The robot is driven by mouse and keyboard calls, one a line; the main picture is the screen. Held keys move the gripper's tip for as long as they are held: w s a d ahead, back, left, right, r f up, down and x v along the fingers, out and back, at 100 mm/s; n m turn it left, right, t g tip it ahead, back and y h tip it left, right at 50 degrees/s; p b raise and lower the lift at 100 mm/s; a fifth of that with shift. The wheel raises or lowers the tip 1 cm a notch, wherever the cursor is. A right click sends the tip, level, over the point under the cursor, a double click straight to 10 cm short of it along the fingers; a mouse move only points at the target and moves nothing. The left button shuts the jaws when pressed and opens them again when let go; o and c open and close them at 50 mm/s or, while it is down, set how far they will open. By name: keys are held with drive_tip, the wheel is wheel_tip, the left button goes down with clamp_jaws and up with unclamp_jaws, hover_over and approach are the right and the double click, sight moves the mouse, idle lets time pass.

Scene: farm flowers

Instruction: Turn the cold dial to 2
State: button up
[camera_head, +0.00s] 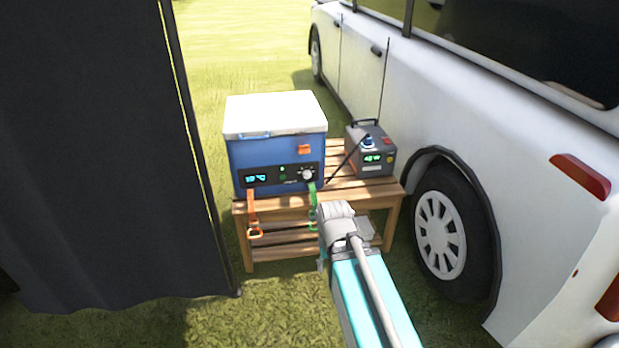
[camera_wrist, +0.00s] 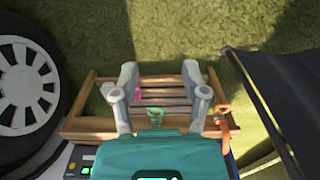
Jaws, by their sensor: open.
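The cold dial (camera_head: 307,173) is a small light knob at the right end of the dark panel on the front of the blue cooler (camera_head: 270,152). Its pointer and numbers are too small to read. A lit display (camera_head: 257,179) is at the panel's left end. My gripper is in front of and below the dial in the head view, its fingers not clear there. In the wrist view my gripper (camera_wrist: 158,97) is open and empty, two grey fingers wide apart over the bench slats. I cannot make out the dial in the wrist view.
The cooler stands on a wooden bench (camera_head: 365,189), beside a grey power unit (camera_head: 372,158). Orange (camera_head: 252,212) and green (camera_head: 312,200) straps hang in front. A white van (camera_head: 460,95) is close at right; a dark curtain (camera_head: 95,150) hangs at left.

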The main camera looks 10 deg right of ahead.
drive_tip(key=shift+d, duration=0.2)
drive_tip(key=shift+o, duration=1.7)
drive_tip(key=shift+w+f, duration=0.1)
drive_tip(key=shift+w, duration=0.05)
drive_tip(key=w+a+f+m+t+y+b, duration=0.15)
drive_tip(key=w+t+b, duration=0.3)
drive_tip(key=w, duration=0.55)
drive_tip(key=w+f+m+t+y+b, duration=0.1)
drive_tip(key=w+f+t+y+b, duration=0.15)
drive_tip(key=w+b, duration=0.45)
drive_tip(key=w+d+r+m+t+b, duration=0.1)
drive_tip(key=w+d+r+m+t, duration=0.1)
drive_tip(key=w, duration=0.5)
drive_tip(key=w+d+r+m+t+b, duration=0.2)
drive_tip(key=w+d+m+t, duration=0.2)
drive_tip(key=w+t, duration=0.2)
drive_tip(key=shift+w+d+m+h, duration=0.3)
drive_tip(key=shift+w+m+h, duration=0.1)
drive_tip(key=shift+w, duration=0.35)
drive_tip(key=shift+w, duration=0.1)
